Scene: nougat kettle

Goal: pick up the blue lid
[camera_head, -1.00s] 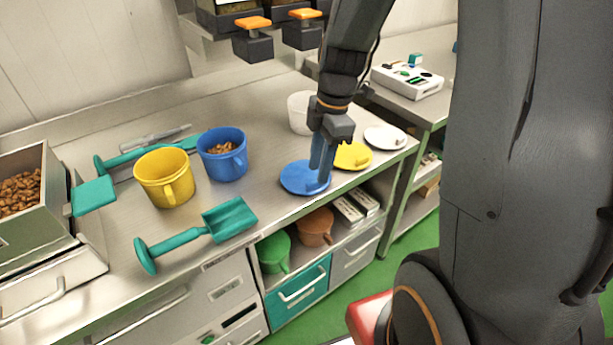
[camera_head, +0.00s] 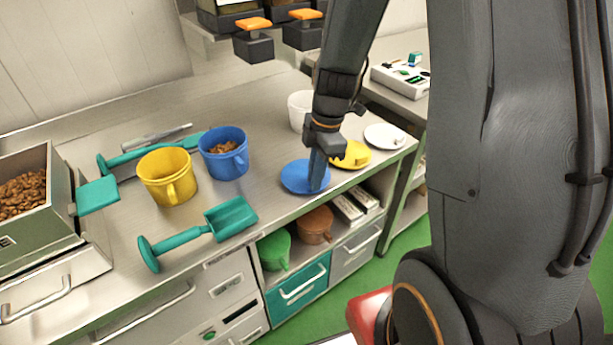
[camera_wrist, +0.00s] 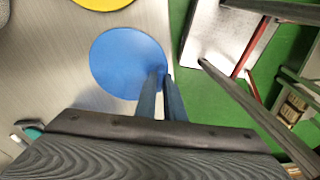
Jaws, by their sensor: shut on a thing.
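The blue lid (camera_head: 300,177) is a flat round disc on the steel counter, near its front edge. My gripper (camera_head: 317,186) points down over the right part of the lid, and its fingers are close together. In the wrist view the blue lid (camera_wrist: 122,62) lies below, and the fingertips of my gripper (camera_wrist: 160,78) meet at its right side, shut on its handle. The handle itself is mostly hidden by the fingers. The lid looks level; I cannot tell any gap between it and the counter.
The yellow lid (camera_head: 352,155) and white lid (camera_head: 385,136) lie to the right. A blue mug (camera_head: 224,160) with brown pieces and a yellow mug (camera_head: 167,182) stand to the left. A teal scoop (camera_head: 230,218) lies in front. A white mug (camera_head: 299,106) stands behind my gripper.

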